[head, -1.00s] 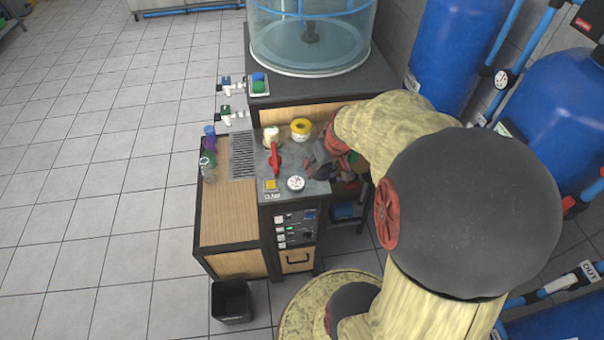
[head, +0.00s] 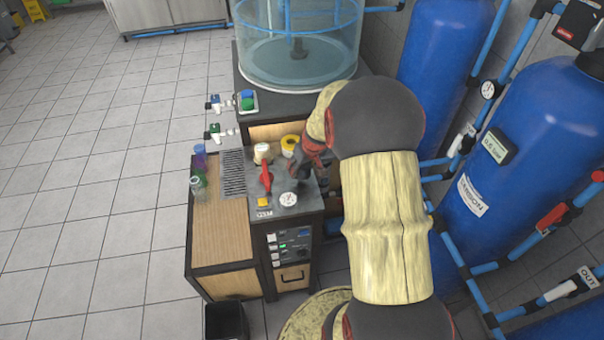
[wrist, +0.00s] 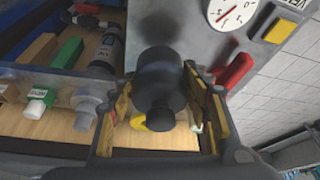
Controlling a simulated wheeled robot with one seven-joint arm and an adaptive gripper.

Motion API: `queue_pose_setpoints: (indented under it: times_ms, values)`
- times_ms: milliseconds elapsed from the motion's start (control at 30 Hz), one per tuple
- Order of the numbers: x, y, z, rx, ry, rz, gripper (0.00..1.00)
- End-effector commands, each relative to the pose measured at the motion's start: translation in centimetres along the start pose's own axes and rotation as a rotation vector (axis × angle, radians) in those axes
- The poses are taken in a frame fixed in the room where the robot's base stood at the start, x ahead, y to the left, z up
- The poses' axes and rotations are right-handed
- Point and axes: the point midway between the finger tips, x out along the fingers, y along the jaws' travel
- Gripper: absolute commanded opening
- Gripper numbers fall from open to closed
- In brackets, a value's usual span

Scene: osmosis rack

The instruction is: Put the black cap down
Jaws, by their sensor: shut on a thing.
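The black cap (wrist: 160,85) is a dark, stepped cylinder with a narrower end, seen in the wrist view between the two fingers. My gripper (wrist: 160,110) is shut on it, with a yellow-padded finger on each side. In the head view my gripper (head: 300,182) is over the right part of the grey panel top (head: 312,204), just behind the white dial gauge (head: 288,198). There the cap cannot be told apart from the dark fingers. I cannot tell whether the cap touches the panel.
A red lever (head: 266,177) and a yellow button (head: 264,203) stand left of the gauge. A white jar (head: 262,151) and a yellow-topped jar (head: 290,144) stand behind. Several bottles (head: 198,170) are at the left edge of the wooden top (head: 222,228), whose front part is clear.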

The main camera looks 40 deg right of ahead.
Motion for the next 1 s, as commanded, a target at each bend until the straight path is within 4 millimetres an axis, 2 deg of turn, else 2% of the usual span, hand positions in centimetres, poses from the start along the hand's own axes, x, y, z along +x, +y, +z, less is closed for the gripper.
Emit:
queue_pose_setpoints:
  times_ms: [100,300,733,767,1000]
  values:
    - [0.9,0.1,-0.2,0.0,-0.002,-0.001,0.23]
    - [3.4,0.1,0.9,0.001,-0.002,-0.001,0.23]
    - [4.0,0.1,1.1,0.0,0.0,0.0,0.23]
    - [3.9,0.1,1.1,0.0,-0.001,0.0,0.49]
    - [3.8,0.1,1.1,0.0,0.0,0.0,0.62]
